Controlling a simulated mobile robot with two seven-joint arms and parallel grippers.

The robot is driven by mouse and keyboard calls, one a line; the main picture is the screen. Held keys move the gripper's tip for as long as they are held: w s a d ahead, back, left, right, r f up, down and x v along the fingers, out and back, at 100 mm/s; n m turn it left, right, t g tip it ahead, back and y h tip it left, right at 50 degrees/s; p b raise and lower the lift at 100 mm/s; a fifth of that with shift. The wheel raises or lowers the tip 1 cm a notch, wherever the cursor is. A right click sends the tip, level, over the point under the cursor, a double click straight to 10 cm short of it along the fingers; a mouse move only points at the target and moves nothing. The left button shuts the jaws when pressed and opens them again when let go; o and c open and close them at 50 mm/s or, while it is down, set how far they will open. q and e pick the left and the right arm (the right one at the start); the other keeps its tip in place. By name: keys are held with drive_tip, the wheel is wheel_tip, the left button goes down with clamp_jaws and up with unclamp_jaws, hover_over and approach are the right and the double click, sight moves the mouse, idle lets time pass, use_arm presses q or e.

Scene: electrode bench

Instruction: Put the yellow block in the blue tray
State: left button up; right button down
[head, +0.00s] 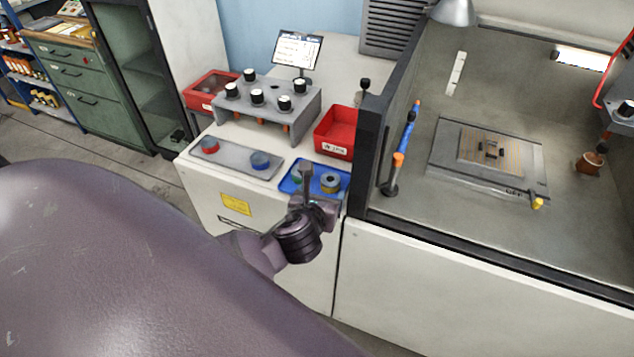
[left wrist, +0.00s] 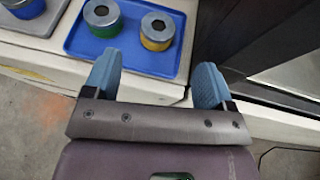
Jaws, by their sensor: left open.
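The blue tray (head: 287,186) sits near the front edge of the white bench; it also shows at the top of the left wrist view (left wrist: 130,58). The yellow block (head: 330,184), a short cylinder with a metal top, stands upright in its right part; it also shows in the left wrist view (left wrist: 157,32). A green block (left wrist: 101,18) of the same shape stands to its left in the tray. My left gripper (head: 317,193) is open and empty at the tray's front side, its fingers (left wrist: 157,77) apart from both blocks. My right gripper is not in view.
A grey plate (head: 235,159) with a red block (head: 210,145) and a blue block (head: 260,160) lies left of the tray. A red bin (head: 335,133) stands behind the tray. A dark enclosure post (head: 366,150) rises close on the right.

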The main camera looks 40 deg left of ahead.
use_arm(q)
drive_tip(key=s+f+n+h, duration=0.1)
drive_tip(key=s+f+n, duration=0.3)
drive_tip(key=n, duration=0.6)
drive_tip(key=s+f+n+h, duration=0.2)
drive_tip(key=s+f+n, duration=0.3)
drive_tip(key=n, duration=0.5)
drive_tip(key=s+d+f+n+g+h, duration=0.1)
drive_tip(key=s+f+n, duration=0.3)
drive_tip(key=n, duration=0.7)
drive_tip(key=shift+s+f+h, duration=0.2)
drive_tip(key=shift+s+h, duration=0.1)
drive_tip(key=shift+s, duration=0.6)
drive_tip(key=shift+d, duration=0.1)
